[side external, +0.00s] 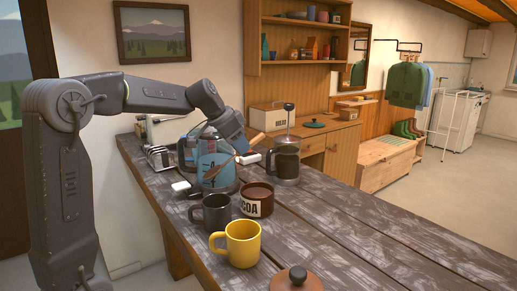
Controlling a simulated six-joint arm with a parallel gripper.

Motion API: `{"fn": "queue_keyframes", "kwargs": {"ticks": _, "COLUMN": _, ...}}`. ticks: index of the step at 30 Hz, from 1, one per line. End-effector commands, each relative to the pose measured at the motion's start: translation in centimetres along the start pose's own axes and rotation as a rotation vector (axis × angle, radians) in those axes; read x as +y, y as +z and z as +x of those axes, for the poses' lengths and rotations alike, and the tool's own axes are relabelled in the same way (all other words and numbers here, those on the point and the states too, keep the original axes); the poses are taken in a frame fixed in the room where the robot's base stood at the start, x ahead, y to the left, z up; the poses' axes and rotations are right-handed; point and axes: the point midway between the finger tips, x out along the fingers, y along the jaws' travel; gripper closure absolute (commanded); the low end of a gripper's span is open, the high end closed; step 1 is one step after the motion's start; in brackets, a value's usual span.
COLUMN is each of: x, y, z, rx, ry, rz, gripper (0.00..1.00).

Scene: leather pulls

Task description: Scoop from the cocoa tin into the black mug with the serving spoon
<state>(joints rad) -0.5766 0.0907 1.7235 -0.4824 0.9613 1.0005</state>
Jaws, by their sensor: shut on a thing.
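The cocoa tin (257,206) stands open on the dark plank table, with brown cocoa showing inside and a white label on its front. The black mug (213,215) stands upright just left of the tin; its contents cannot be made out. My gripper (241,156) is above and behind the tin and mug, shut on the serving spoon. The serving spoon (256,139) has a light wooden handle and slants down to the left, its brown bowl end in front of a blue vessel. Whether the spoon carries cocoa is too small to tell.
A yellow mug (242,244) stands in front of the black mug. A blue vessel (210,160), a French press (286,162) and a toaster (160,158) stand behind. The table's right side is clear.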

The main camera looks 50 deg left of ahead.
Motion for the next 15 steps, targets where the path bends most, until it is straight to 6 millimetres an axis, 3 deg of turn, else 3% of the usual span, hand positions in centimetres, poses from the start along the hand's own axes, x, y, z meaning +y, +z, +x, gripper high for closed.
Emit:
{"fn": "queue_keyframes", "kwargs": {"ticks": 9, "x": -4.0, "y": 2.9, "z": -3.3, "rx": -0.183, "ry": -0.191, "rz": -0.372, "gripper": 1.0}}
{"fn": "queue_keyframes", "kwargs": {"ticks": 15, "x": -5.1, "y": 3.7, "z": -4.4, "rx": -0.234, "ry": -0.237, "rz": -0.49, "gripper": 1.0}}
